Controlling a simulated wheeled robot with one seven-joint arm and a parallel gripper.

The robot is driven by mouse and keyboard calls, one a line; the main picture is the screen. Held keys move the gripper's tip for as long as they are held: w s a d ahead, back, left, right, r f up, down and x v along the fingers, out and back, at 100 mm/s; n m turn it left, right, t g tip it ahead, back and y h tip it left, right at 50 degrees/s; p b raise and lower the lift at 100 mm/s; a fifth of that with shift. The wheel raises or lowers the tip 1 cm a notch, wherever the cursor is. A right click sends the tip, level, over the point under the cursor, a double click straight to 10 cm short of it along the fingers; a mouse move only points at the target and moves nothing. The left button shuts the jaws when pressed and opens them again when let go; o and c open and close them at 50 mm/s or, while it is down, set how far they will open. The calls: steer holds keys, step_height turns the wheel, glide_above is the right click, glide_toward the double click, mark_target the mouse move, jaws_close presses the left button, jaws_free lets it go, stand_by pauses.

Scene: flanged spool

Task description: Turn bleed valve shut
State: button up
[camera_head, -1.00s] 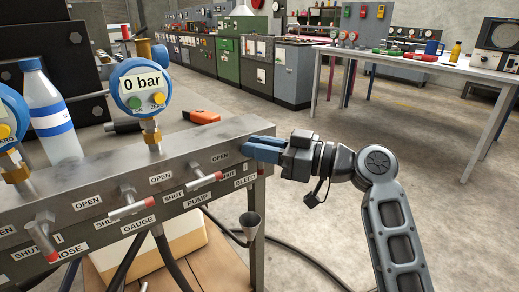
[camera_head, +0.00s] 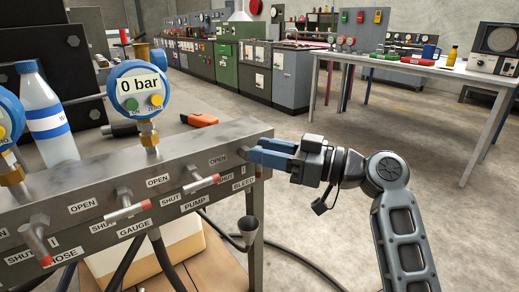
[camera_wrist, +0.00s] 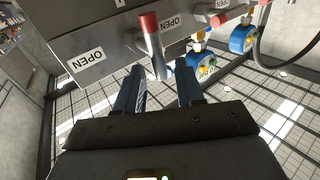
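The bleed valve is at the right end of the grey valve panel (camera_head: 110,180), above the BLEED label (camera_head: 243,184). In the head view my gripper (camera_head: 255,152) covers most of it. In the wrist view, which looks upside down, the bleed lever (camera_wrist: 155,52) is a grey bar with a red tip. It lies in the gap between my two blue fingers (camera_wrist: 158,88), with space visible on both sides. My gripper is open. An OPEN label (camera_wrist: 85,62) is beside the lever. The gauge (camera_head: 138,88) reads 0 bar.
The pump lever (camera_head: 202,184) is close on the left of my gripper, with the gauge lever (camera_head: 128,210) and hose lever (camera_head: 38,242) beyond. A water bottle (camera_head: 48,115) stands behind. The floor to the right is clear.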

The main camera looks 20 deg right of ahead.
steer(key=v, duration=0.6)
stand_by(0.3)
